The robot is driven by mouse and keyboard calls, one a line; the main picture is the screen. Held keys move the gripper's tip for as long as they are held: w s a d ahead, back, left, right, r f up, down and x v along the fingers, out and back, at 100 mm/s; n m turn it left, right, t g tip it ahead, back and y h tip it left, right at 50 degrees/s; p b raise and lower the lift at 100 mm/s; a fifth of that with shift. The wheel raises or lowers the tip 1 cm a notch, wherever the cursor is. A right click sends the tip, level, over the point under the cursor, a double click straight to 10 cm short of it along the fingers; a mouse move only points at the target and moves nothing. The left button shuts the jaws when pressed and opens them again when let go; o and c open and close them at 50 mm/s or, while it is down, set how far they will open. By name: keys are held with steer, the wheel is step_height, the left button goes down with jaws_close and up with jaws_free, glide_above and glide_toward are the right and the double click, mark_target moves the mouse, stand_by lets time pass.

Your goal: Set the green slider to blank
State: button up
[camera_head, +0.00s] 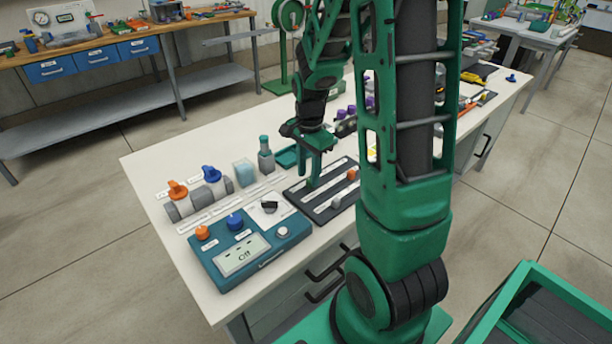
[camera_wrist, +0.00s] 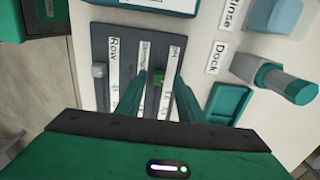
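The green slider (camera_wrist: 158,77) is a small green knob on the dark slider panel (camera_wrist: 98,43) in the wrist view. My gripper (camera_wrist: 160,80) is open, pointing down over the panel, with one fingertip on each side of the green knob. A gap seems to show between the knob and each finger. In the head view my gripper (camera_head: 314,180) is low over the panel (camera_head: 298,193) and the green knob is hidden behind it.
A grey knob (camera_wrist: 99,70) sits on the same panel, left of my fingers in the wrist view. An orange knob (camera_head: 351,174) is close by in the head view. A teal control box (camera_head: 245,255) and capped bottle (camera_head: 265,156) stand near the panel.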

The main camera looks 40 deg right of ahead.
mark_target(308, 180)
step_height(308, 180, up, 9)
stand_by(0.3)
steer(key=shift+r, duration=0.15)
stand_by(0.4)
steer(key=s+a+r+n, duration=0.1)
steer(key=s+n, duration=0.4)
steer(key=s, duration=0.6)
steer(key=s+a+r+n, duration=0.1)
steer(key=s+n, duration=0.5)
steer(key=s, duration=0.5)
steer(key=shift+a+r, duration=0.35)
steer(key=shift+r, duration=0.05)
steer(key=shift+w+f, duration=0.25)
steer(key=shift+w, duration=0.4)
